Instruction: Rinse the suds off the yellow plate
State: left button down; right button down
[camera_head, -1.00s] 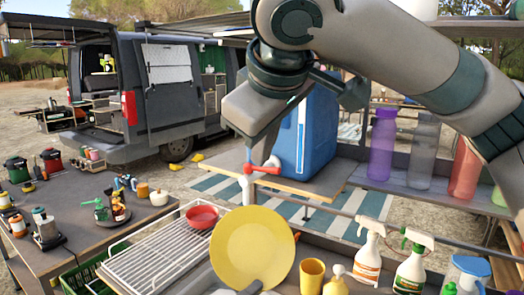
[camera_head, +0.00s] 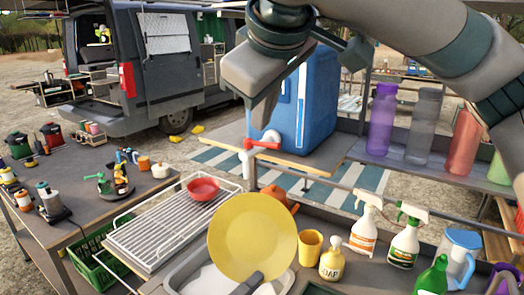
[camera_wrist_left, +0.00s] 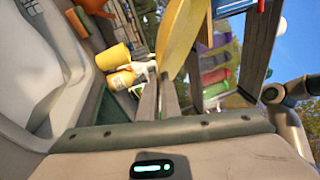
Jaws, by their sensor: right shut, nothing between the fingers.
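The yellow plate (camera_head: 268,225) is held tilted, its face towards the head camera, above the sink (camera_head: 188,278). My left gripper (camera_head: 250,284) is shut on its lower rim; the left wrist view shows the plate (camera_wrist_left: 180,35) at the fingers (camera_wrist_left: 160,98). I cannot make out suds on its face. The blue water container (camera_head: 318,105) stands on a shelf behind, with a red-handled tap (camera_head: 264,144) and pale spout above the plate's upper left. My right gripper (camera_head: 263,122) is shut, pointing down just above the red handle; I cannot tell if they touch.
A wire rack (camera_head: 150,235) with a red bowl (camera_head: 202,189) stands left of the plate. A yellow cup (camera_head: 311,247), a soap bottle (camera_head: 331,260), spray bottles (camera_head: 405,240) and a green bottle (camera_head: 432,277) stand to the right. Tall bottles (camera_head: 381,120) line the right shelf.

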pick_arm(q)
jog(key=shift+s, duration=0.7)
jog(key=shift+s+r, duration=0.1)
jog(key=shift+r, duration=0.1)
dwell(1.0)
jog(key=s+r+p, duration=0.3)
jog(key=s+p, duration=0.2)
jog(key=shift+r, duration=0.4)
jog(key=shift+w+a, duration=0.1)
jog(key=shift+w, duration=0.05)
jog(key=shift+a+f, duration=0.1)
dwell(0.5)
